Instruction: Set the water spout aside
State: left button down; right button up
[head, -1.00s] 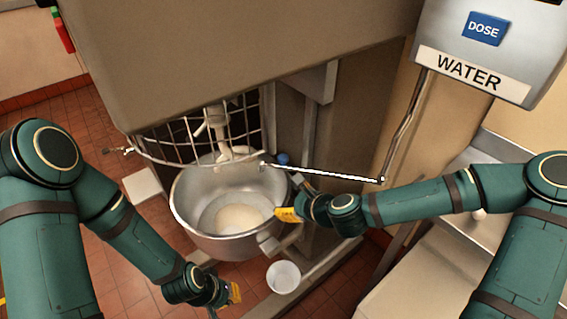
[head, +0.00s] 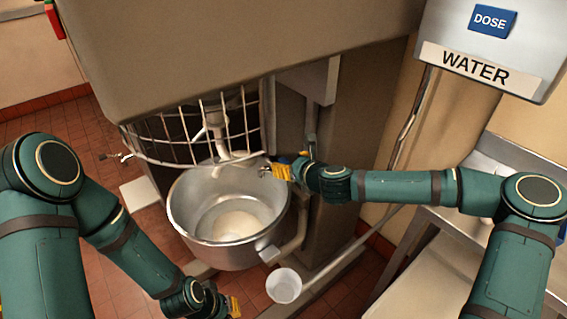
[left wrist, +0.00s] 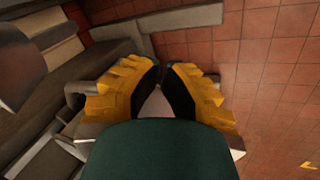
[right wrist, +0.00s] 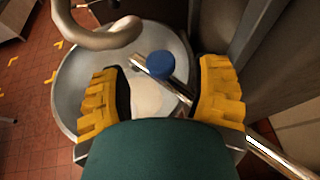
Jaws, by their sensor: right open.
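The water spout is a thin metal pipe with a blue knob. In the right wrist view the spout (right wrist: 280,158) runs diagonally past my open right gripper (right wrist: 160,75), and the blue knob (right wrist: 160,65) sits between the two fingers. I cannot tell whether they touch it. In the head view my right gripper (head: 284,170) is at the spout's end over the bowl's right rim, and my forearm hides most of the pipe. My left gripper (head: 228,306) is low at the front; its fingertips (left wrist: 161,68) nearly meet with nothing seen between them.
The steel mixing bowl (head: 185,218) holds pale powder (head: 234,224), under a wire guard (head: 185,155). A white cup (head: 284,286) stands in front of it. The WATER dispenser (head: 450,30) hangs at upper right, above a steel counter (head: 425,270). The mixer column (head: 345,150) is behind my right gripper.

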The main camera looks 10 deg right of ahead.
aim_at(284, 161)
jog(key=shift+x, duration=1.9)
grip_shut()
